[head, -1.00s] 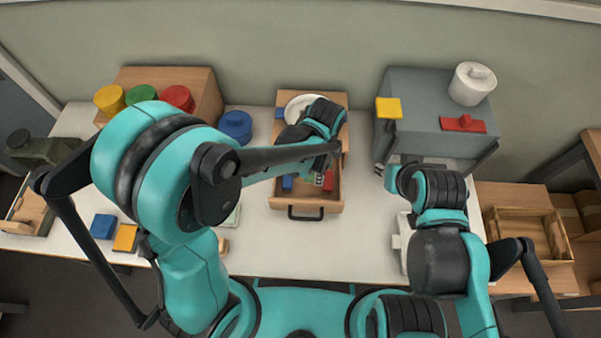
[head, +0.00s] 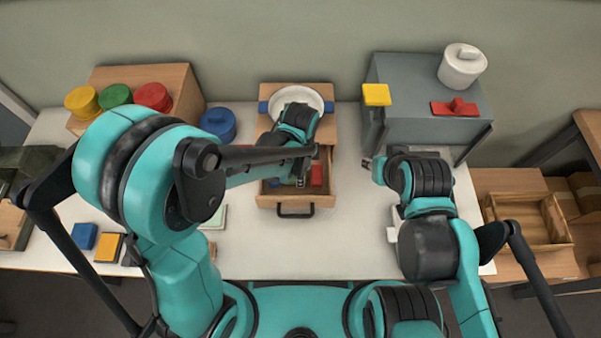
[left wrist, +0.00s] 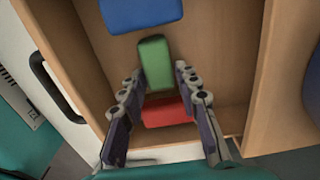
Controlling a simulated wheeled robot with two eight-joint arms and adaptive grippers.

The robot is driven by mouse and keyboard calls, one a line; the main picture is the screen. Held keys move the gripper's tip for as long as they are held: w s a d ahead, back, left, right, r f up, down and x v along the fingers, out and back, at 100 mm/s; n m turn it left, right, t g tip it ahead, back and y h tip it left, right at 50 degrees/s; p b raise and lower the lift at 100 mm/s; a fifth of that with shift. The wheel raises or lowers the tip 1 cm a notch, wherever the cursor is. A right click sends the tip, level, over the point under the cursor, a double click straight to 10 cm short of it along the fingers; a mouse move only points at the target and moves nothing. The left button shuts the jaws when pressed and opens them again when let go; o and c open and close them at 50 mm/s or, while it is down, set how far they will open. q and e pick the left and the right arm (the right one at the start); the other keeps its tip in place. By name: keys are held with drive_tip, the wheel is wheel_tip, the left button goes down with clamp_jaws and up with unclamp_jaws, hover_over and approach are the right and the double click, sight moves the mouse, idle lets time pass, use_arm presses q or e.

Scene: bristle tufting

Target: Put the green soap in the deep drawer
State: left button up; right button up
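The green soap (left wrist: 155,62) is a rounded green block lying in an open wooden drawer (left wrist: 220,62), between a blue block (left wrist: 140,12) and a red block (left wrist: 166,112). My left gripper (left wrist: 159,72) is inside the drawer with its fingers spread on either side of the soap. A narrow gap shows at the right finger; contact at the left finger is unclear. In the head view the drawer (head: 328,190) is pulled out below a wooden cabinet, and my left arm hides part of its inside. My right gripper (head: 368,163) is over the table, far from the soap; its fingers are too small to read.
A white bowl (head: 297,98) sits on the drawer's cabinet. A grey cabinet (head: 410,75) with a white pot (head: 462,66) and a red-lidded piece stands at right. Coloured round tins and a blue pot (head: 218,123) are at left. The table in front of the drawer is clear.

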use_arm(q)
drive_tip(key=shift+o, duration=0.6)
drive_tip(key=shift+r, duration=0.1)
drive_tip(key=shift+r, duration=0.2)
wheel_tip(320, 180, up, 12)
drive_tip(key=p, duration=0.5)
drive_tip(key=s+a+r+n+t, duration=0.2)
drive_tip(key=a+r+n+t, duration=0.1)
drive_tip(key=a+n, duration=0.6)
drive_tip(key=s+a+r+n+t, duration=0.3)
drive_tip(key=a+r+n+t, duration=0.1)
drive_tip(key=a+n, duration=0.4)
drive_tip(key=shift+a+r+n, duration=0.4)
drive_tip(key=shift+r+n, duration=0.05)
drive_tip(key=shift+n, duration=0.05)
